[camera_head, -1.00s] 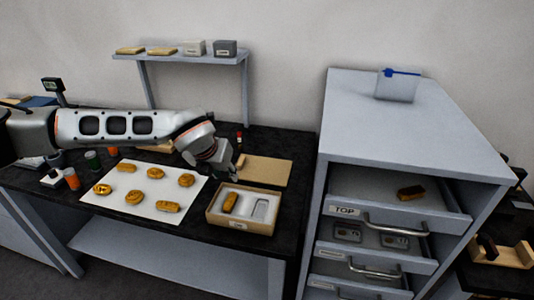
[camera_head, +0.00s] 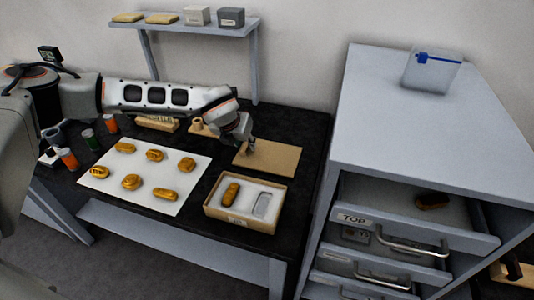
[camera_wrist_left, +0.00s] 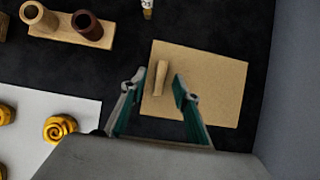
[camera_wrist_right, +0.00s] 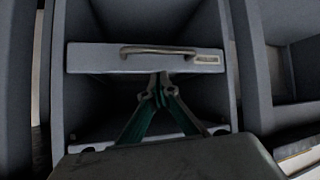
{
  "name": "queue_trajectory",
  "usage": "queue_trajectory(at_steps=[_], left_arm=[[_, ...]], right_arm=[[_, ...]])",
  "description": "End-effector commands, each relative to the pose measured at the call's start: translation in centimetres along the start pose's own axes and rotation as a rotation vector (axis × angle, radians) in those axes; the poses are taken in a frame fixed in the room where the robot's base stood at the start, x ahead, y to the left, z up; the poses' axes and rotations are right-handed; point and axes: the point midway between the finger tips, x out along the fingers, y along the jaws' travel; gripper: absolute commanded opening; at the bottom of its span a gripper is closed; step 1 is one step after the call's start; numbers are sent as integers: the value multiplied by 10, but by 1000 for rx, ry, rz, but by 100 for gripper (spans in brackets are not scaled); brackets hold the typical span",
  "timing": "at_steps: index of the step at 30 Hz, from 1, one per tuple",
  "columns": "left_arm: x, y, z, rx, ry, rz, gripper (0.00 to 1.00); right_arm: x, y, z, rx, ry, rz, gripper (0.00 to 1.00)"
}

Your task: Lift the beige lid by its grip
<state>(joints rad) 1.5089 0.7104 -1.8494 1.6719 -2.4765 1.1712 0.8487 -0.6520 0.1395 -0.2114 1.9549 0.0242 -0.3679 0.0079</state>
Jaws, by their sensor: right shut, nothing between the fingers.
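The beige lid (camera_head: 284,157) lies flat on the black table behind the box; it also shows in the left wrist view (camera_wrist_left: 215,88). Its grip (camera_wrist_left: 161,77) is a raised beige bar near the lid's left part. My left gripper (camera_head: 251,143) is over the lid's left part in the head view. In the left wrist view the left gripper (camera_wrist_left: 158,82) is open, with the grip between its fingertips in the picture; I cannot tell whether they touch it. My right gripper (camera_wrist_right: 158,78) is shut and empty in front of a grey drawer (camera_wrist_right: 130,58).
An open box (camera_head: 211,211) with a gilt piece (camera_head: 231,192) stands in front of the lid. A white sheet (camera_head: 143,186) with several gilt pieces lies to the left. The drawer cabinet (camera_head: 430,120) stands at right, its top drawer (camera_head: 470,238) pulled out.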

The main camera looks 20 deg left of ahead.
Motion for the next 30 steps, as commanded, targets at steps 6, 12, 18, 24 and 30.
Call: queue_trajectory(at_steps=[6,12,18,24,30], left_arm=[[14,-1,-1,0,1,-1,31],[15,-1,-1,0,1,-1,25],[14,-1,-1,0,1,-1,0],[14,-1,-1,0,1,-1,0],[10,0,2,-1,0,-1,0]], right_arm=[[0,6,1,2,-6,12,0],[1,8,3,1,-9,15,0],[1,7,2,2,-8,13,0],[0,4,2,2,-7,9,0],[1,3,2,3,-6,7,0]])
